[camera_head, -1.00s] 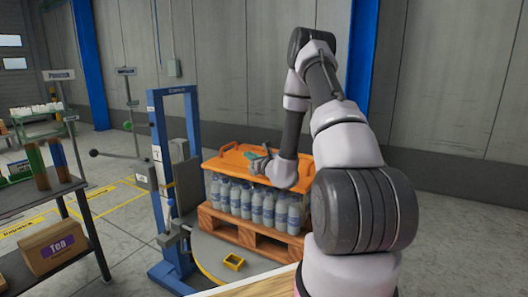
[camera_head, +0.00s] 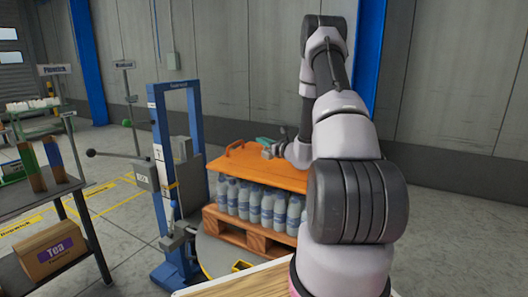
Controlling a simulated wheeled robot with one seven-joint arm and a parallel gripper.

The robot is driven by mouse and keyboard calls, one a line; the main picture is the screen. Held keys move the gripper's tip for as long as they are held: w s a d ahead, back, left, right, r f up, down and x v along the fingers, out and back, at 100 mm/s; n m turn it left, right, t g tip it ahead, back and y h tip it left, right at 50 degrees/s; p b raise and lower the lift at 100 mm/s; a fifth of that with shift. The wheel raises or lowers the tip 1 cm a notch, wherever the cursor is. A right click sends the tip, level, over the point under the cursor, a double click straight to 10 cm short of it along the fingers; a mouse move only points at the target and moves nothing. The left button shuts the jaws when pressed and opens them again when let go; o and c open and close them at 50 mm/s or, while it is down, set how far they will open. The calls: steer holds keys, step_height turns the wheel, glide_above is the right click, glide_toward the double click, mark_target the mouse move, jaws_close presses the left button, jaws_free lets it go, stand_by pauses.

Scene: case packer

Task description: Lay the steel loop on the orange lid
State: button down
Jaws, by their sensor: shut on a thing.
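The orange lid (camera_head: 240,168) lies flat on top of a block of bottles, with an orange handle at its far left corner. My gripper (camera_head: 269,151) shows small, over the far part of the lid, with a teal piece beside it. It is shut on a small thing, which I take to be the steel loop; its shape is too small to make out. I cannot tell the height above the lid. My forearm hides the lid's right part.
The bottles (camera_head: 244,200) stand on a wooden pallet (camera_head: 240,232) on a round grey turntable. A blue wrapper mast (camera_head: 160,150) rises at the left. A shelf with a Tea box (camera_head: 55,249) stands at far left. A light wooden surface (camera_head: 235,284) lies in front.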

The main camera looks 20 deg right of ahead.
steer(key=shift+f, duration=2.1)
steer(key=shift+f, duration=0.1)
steer(key=c, duration=0.9)
jaws_free()
